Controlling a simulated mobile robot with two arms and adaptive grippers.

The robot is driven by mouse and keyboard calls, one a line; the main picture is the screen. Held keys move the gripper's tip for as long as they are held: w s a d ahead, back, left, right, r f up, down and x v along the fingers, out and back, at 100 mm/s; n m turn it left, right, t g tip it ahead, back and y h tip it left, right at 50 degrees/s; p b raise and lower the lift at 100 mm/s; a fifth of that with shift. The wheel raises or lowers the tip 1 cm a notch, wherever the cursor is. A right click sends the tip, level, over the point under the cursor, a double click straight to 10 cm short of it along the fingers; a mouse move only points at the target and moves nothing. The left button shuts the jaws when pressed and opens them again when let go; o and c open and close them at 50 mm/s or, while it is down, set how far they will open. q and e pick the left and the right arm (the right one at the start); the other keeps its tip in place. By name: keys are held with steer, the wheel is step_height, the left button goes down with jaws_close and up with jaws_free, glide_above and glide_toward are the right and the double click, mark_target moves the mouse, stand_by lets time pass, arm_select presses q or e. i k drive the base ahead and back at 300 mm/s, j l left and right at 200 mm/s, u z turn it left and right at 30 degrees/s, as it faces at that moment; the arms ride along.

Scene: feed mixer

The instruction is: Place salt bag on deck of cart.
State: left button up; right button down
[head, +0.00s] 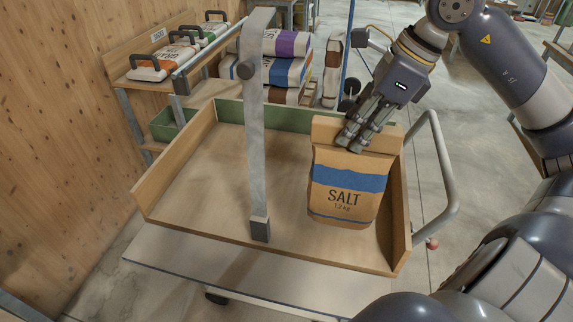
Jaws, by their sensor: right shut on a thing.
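The salt bag (345,205) is a tan paper bag with a blue band and the word SALT. It is upright at the right side of the cart deck (205,195), a wooden tray with low walls. My right gripper (358,138) is shut on the top of the salt bag, reaching in from the upper right. Whether the bag's bottom touches the deck or hangs just above it, I cannot tell. My left gripper is not in view.
Behind are stacked sacks (275,70), a shelf with handled bags (160,62) and a green bin (165,125). The deck's left and middle are clear.

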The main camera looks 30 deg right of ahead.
mark_target(289, 185)
steer(key=i+l, duration=0.3)
steer(key=l, duration=0.15)
steer(key=i+l, duration=0.35)
steer(key=l, duration=0.15)
